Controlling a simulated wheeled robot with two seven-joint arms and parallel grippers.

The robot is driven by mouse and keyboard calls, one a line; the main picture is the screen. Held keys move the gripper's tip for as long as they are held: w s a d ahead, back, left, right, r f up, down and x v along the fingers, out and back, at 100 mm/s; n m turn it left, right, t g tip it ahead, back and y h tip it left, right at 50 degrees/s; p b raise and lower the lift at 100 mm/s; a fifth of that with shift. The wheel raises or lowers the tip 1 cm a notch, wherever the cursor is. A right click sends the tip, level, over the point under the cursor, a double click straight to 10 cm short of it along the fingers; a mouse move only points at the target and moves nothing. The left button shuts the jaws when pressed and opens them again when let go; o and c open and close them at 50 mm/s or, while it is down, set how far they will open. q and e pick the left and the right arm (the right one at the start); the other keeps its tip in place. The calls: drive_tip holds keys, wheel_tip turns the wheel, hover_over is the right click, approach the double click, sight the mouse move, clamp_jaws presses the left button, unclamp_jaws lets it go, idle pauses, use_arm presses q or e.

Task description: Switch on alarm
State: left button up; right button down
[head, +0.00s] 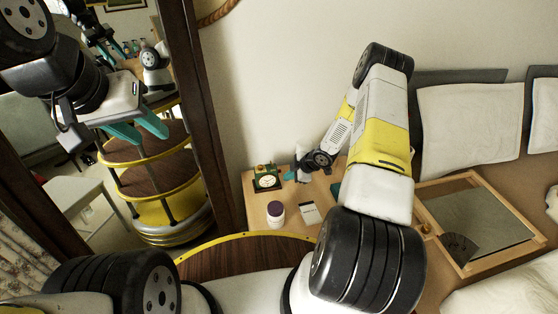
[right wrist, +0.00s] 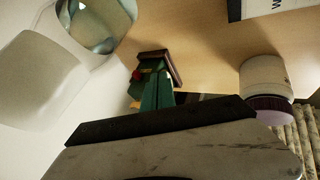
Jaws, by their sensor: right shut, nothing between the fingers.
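The alarm clock (head: 267,178), small and dark green with a pale face, stands on the wooden bedside table (head: 250,208) in the head view. In the right wrist view the clock (right wrist: 160,62) is partly covered by my fingers, with a dark base and a small red spot. My right gripper (head: 290,176) is just right of the clock, shut and empty, its teal fingertips pointing toward it; they also show in the right wrist view (right wrist: 157,92). I cannot tell whether they touch. My left gripper (head: 138,130) is open and empty at upper left, far from the clock.
A white bottle with a purple cap (head: 275,214) and a white card (head: 310,212) stand in front of the clock. A wooden framed tray (head: 480,225) lies on the bed at right. A dark-framed mirror (head: 195,110) is at left.

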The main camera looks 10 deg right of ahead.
drive_tip(key=v, duration=0.7)
drive_tip(key=shift+s+d+r, duration=0.15)
drive_tip(key=shift+d+r, duration=0.05)
drive_tip(key=shift+r, duration=0.05)
